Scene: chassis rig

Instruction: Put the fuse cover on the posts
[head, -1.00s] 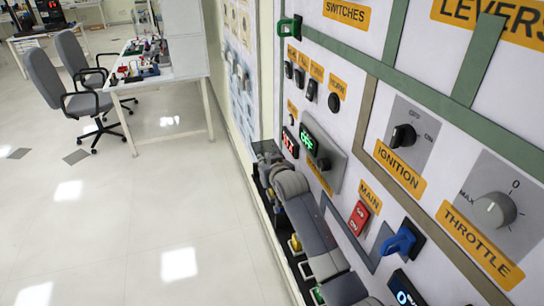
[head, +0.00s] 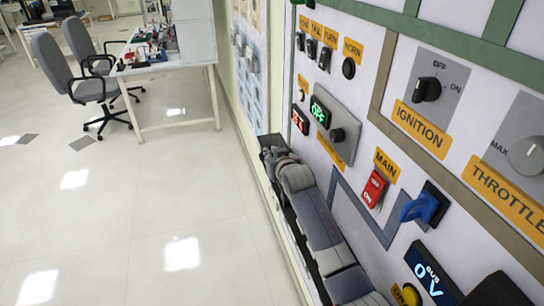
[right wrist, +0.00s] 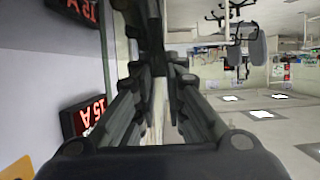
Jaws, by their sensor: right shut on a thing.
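My right arm runs up along the foot of the panel in the head view, with its gripper (head: 270,148) small and dark at the far end. In the right wrist view my right gripper (right wrist: 165,75) is shut, its fingers closing on a dark piece (right wrist: 150,25) that shows only in part. I cannot make out its full shape or tell for sure that it is the fuse cover. I cannot pick out the posts in either view. Red-lit displays reading 15 A (right wrist: 82,117) are on the panel left of the fingers. My left gripper is not in view.
The upright panel bears an ignition knob (head: 427,89), a red main switch (head: 374,189), a blue handle (head: 425,207) and a green-lit OFF display (head: 320,112). A cluttered white table (head: 178,74) and grey chairs (head: 57,68) stand farther off.

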